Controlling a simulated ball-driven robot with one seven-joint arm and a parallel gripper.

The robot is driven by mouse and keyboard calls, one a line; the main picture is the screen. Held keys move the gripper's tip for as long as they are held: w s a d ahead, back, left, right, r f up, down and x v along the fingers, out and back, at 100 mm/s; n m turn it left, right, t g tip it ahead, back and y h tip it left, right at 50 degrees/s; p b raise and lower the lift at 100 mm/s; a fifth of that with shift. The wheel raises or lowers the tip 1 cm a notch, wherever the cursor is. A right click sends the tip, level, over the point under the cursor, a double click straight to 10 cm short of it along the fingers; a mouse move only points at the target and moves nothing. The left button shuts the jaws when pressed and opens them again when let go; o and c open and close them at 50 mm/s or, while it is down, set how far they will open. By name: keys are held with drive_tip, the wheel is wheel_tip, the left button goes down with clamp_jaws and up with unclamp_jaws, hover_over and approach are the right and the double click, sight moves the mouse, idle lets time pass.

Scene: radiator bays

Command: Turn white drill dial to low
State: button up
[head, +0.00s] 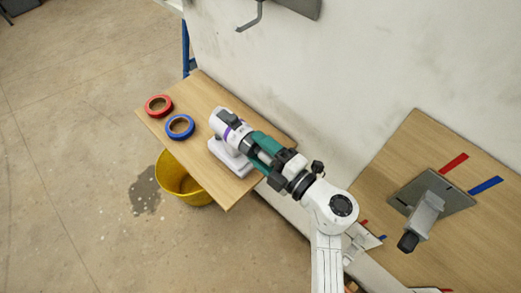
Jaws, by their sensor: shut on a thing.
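The white drill (219,123) stands on a white base (238,165) on the wooden shelf in the head view. It has a dark part on top and a purple ring (232,133) around its body. My gripper (247,147), with teal fingers, reaches in from the lower right and is shut around the end of the drill just past the purple ring. The dial is mostly hidden between the fingers, so its markings and setting cannot be read.
A red tape roll (159,105) and a blue tape roll (180,127) lie left of the drill. A yellow bucket (177,184) stands on the floor below the shelf. A second wooden surface (400,160) at right holds a grey device (425,212). The wall rises behind.

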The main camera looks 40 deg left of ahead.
sight(274, 162)
drive_tip(key=shift+n, duration=0.9)
drive_tip(key=o, duration=1.1)
drive_tip(key=shift+c, duration=0.2)
drive_tip(key=shift+d, duration=0.1)
drive_tip(key=d, duration=0.5)
drive_tip(key=d+b, duration=0.1)
drive_tip(key=d, duration=0.1)
drive_tip(key=shift+s+d, duration=0.15)
drive_tip(key=shift+s, duration=0.1)
